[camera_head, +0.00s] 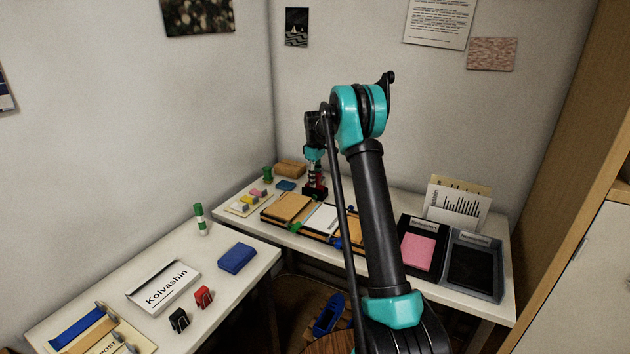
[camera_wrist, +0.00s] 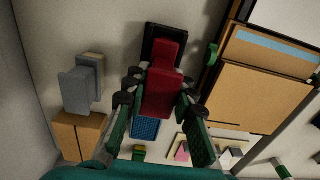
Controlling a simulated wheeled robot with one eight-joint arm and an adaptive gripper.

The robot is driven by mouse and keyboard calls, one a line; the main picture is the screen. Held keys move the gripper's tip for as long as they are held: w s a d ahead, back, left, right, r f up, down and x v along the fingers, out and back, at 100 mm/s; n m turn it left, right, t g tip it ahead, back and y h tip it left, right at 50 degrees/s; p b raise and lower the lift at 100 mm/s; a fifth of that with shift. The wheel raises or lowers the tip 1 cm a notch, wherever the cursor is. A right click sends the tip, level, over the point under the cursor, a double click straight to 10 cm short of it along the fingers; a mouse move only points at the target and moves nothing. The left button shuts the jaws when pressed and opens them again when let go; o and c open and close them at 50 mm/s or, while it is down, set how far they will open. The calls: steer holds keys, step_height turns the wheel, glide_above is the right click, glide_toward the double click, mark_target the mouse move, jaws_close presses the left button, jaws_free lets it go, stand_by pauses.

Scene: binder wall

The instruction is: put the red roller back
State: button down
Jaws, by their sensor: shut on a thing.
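The red roller (camera_wrist: 163,90) is between the two fingers of my gripper (camera_wrist: 158,85), which is shut on it. In the head view my gripper (camera_head: 315,158) is at the back of the far table, with a little of the red roller (camera_head: 316,177) showing below it. A black holder (camera_wrist: 150,48) lies at the roller's far end in the wrist view. The black holder (camera_head: 314,192) stands on the table directly below my gripper in the head view. The roller overlaps the holder in both views; I cannot tell whether it is seated in it.
Black trays (camera_head: 437,233) stand at the right.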

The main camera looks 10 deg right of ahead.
steer(key=shift+f, duration=0.1)
steer(key=c, duration=1.3)
jaws_free()
steer(key=shift+o, duration=0.2)
step_height(320, 180, up, 12)
steer(key=shift+r, duration=0.1)
steer(key=shift+s+r, duration=0.1)
steer(key=shift+s, duration=0.35)
steer(key=s+d+f+m+t, duration=0.1)
steer(key=s+f+m, duration=0.2)
steer(key=s, duration=1.3)
steer(key=s+d+f+m+t, duration=0.1)
steer(key=s+f+m, duration=0.3)
steer(key=s, duration=1.2)
steer(key=s+d+f+m+t, duration=0.1)
steer(key=s+f, duration=0.5)
steer(key=s, duration=1.1)
steer(key=m+t, duration=0.1)
steer(key=m, duration=0.1)
steer(key=shift+d+f+m, duration=0.2)
steer(key=shift+d+m, duration=0.05)
steer(key=shift+m, duration=0.15)
